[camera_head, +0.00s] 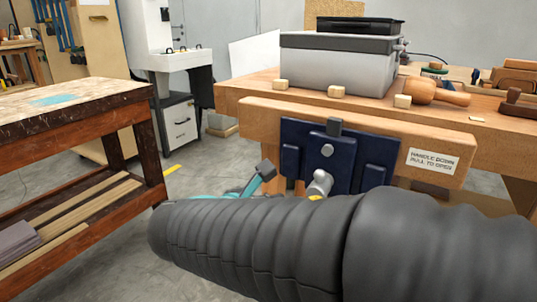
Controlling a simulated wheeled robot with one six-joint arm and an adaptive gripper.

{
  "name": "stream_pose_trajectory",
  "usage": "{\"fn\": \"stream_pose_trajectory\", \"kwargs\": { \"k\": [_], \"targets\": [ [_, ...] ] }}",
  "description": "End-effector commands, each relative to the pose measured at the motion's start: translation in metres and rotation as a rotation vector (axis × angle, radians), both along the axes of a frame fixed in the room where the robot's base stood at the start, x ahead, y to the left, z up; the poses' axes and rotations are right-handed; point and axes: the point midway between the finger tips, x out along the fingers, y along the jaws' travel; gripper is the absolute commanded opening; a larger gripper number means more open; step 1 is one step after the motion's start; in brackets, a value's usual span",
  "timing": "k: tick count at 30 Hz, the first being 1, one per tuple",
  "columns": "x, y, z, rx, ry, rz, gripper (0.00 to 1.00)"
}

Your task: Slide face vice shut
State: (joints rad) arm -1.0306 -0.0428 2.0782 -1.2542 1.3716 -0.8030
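The face vice's wooden jaw (270,114) runs along the front of the workbench (440,112), with a label (433,161) reading "HANDLE DOWN PULL TO OPEN". A dark blue metal plate (300,150) is fixed to its front, with a silver screw end (320,183) low in the middle. The bench front shows behind the jaw; the gap's width is hard to judge. A teal part with a dark block tip (264,172), apparently a finger of my gripper, shows left of the plate. My dark ribbed arm hides the rest of the gripper and the area below the screw.
A grey case (340,68) stands on the bench behind small wooden blocks (337,91). A wooden mallet (435,92) lies to its right. A worn wooden table (75,110) with a lower shelf stands at left. Grey floor between it and the vice looks clear.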

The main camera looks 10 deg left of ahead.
Motion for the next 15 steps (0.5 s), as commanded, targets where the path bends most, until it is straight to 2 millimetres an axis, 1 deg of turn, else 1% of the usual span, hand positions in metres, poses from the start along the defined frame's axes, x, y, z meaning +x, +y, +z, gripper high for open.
{"fn": "stream_pose_trajectory", "kwargs": {
  "k": [1, 3, 6, 9, 10, 13, 15],
  "targets": [
    [0.002, 0.022, 0.009, -0.105, -0.037, 0.063, 0.0],
    [0.004, 0.045, 0.026, -0.233, -0.088, 0.125, 0.0],
    [0.002, 0.069, 0.044, -0.364, -0.147, 0.178, 0.0],
    [0.0, 0.083, 0.055, -0.435, -0.182, 0.203, 0.0],
    [0.001, 0.085, 0.057, -0.448, -0.187, 0.206, 0.0],
    [0.005, 0.086, 0.06, -0.464, -0.198, 0.209, 0.0],
    [0.012, 0.083, 0.06, -0.464, -0.196, 0.208, 0.0]
  ]
}}
